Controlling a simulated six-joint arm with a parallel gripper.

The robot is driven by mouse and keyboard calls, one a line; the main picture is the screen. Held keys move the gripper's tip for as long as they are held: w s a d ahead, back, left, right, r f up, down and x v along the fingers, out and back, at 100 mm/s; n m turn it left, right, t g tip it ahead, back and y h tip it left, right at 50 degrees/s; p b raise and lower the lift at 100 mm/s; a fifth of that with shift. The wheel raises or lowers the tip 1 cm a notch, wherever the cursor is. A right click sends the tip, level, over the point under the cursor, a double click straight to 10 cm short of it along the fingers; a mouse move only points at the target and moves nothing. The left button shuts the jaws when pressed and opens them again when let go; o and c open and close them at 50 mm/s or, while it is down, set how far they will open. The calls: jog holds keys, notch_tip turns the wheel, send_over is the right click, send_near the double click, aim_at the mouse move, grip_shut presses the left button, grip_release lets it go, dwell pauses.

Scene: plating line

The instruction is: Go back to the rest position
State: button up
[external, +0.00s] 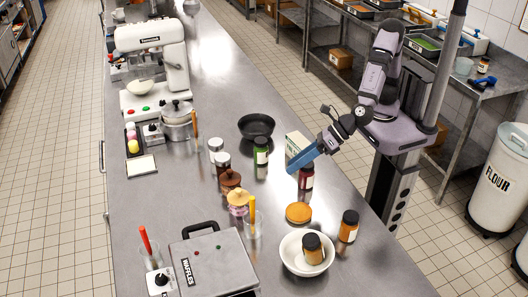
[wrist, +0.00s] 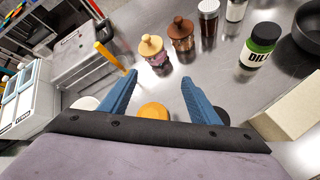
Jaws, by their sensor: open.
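My gripper (external: 292,168) reaches out over the far right part of the steel counter, its blue fingers pointing left and down. In the wrist view my gripper (wrist: 160,63) has its two blue fingers spread apart, with nothing held between them. A dark red jar (external: 306,179) with a pale label stands just below and beside the fingers in the external view. An orange round thing (wrist: 153,110) shows low between the fingers in the wrist view, partly hidden by the gripper mount. Whether the fingers touch the red jar cannot be told.
A white bowl (external: 288,262) holds a brown jar (external: 313,249); an orange-brown jar (external: 348,226) stands beside it. The orange disc (external: 299,213) lies behind. A green jar (external: 261,151), a pale box (external: 297,146), and a black pan (external: 257,125) are near. A waffle maker (external: 215,262) stands at front left.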

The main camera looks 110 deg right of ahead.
jog(key=s+d+m+g+h+p, duration=0.1)
jog(key=s+d+m+g+p, duration=0.1)
jog(key=d, duration=0.4)
jog(key=s+d+r+m+g+h+p, duration=0.1)
jog(key=s+d+m+g+p, duration=0.1)
jog(key=s+d+m, duration=0.3)
jog(key=s+d+r+m+g+p, duration=0.1)
jog(key=s+d+m+g+p, duration=0.1)
jog(key=s+d+m, duration=0.2)
jog(key=shift+s+d+m+h, duration=0.15)
jog(key=shift+d+m+h, duration=0.25)
jog(key=shift+d+m, duration=1.15)
jog(key=s+d+r+m+g+y+p, duration=0.1)
jog(key=s+m+g+y+p, duration=0.3)
jog(key=s+m, duration=1)
jog(key=shift+d+r+p, duration=0.15)
jog(key=shift+r+p, duration=0.45)
jog(key=shift+p, duration=0.3)
